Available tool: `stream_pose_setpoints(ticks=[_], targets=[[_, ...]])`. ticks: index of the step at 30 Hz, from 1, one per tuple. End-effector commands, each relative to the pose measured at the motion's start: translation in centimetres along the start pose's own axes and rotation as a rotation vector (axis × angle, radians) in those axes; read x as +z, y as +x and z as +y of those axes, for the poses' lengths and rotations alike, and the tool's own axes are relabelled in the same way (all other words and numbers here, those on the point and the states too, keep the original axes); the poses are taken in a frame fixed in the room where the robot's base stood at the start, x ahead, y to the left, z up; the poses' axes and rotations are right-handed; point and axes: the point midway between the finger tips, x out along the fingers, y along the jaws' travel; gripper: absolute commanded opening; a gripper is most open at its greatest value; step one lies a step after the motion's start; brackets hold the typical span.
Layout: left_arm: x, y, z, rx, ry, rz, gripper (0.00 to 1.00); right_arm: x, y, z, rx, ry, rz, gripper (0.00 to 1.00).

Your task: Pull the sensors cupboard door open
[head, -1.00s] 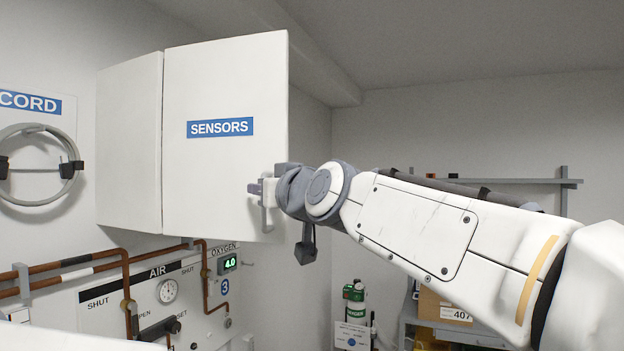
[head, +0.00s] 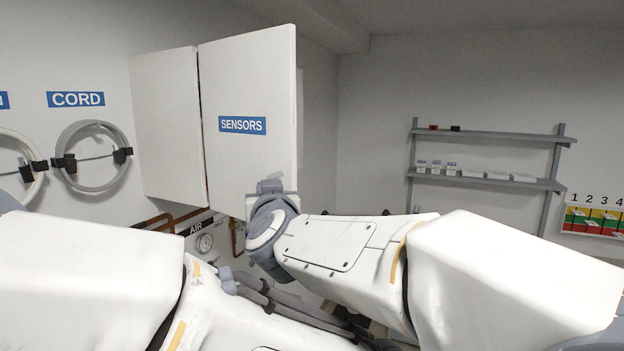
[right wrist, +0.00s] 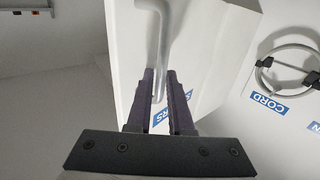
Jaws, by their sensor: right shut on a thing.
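The sensors cupboard (head: 166,120) is a white wall box with a white door (head: 250,75) bearing a blue SENSORS label (head: 242,125). A narrow dark gap shows between the door and the box side, so the door appears slightly ajar. My right gripper (head: 268,187) is at the door's lower right corner. In the right wrist view its fingers (right wrist: 160,85) are shut around the grey bar handle (right wrist: 155,45). In the head view the handle is mostly hidden by the gripper. My left arm crosses the bottom of the head view; its gripper does not clearly show.
A coiled cord (head: 93,157) hangs left of the cupboard under a CORD label. The air panel with its gauge (head: 204,243) and copper pipes lies below. Grey shelves (head: 490,180) stand on the far wall at right, with open room between.

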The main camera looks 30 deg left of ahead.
Motion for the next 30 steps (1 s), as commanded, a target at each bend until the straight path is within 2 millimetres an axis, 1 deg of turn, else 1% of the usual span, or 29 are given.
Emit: stream_pose_setpoints(ticks=[1, 14, 15, 17, 30], targets=[[-0.01, -0.21, 0.02, 0.0, 0.0, 0.0, 0.92, -0.21, -0.01, 0.15, 0.007, -0.001, 0.002, 0.0], [-0.01, -0.21, 0.02, 0.0, 0.0, 0.0, 0.92, 0.2, 0.06, 0.22, 0.016, -0.002, -0.002, 0.0], [-0.01, -0.21, 0.02, 0.0, 0.0, 0.0, 0.92, 0.23, 0.07, 0.22, 0.016, -0.002, -0.003, 0.23], [-0.01, -0.21, 0.02, 0.0, 0.0, 0.0, 0.92, 0.26, 0.08, 0.2, 0.016, -0.002, -0.004, 0.44], [-0.02, -0.22, 0.02, 0.0, 0.0, 0.0, 0.92, 0.21, 0.1, -0.16, 0.008, -0.001, -0.004, 0.44]])
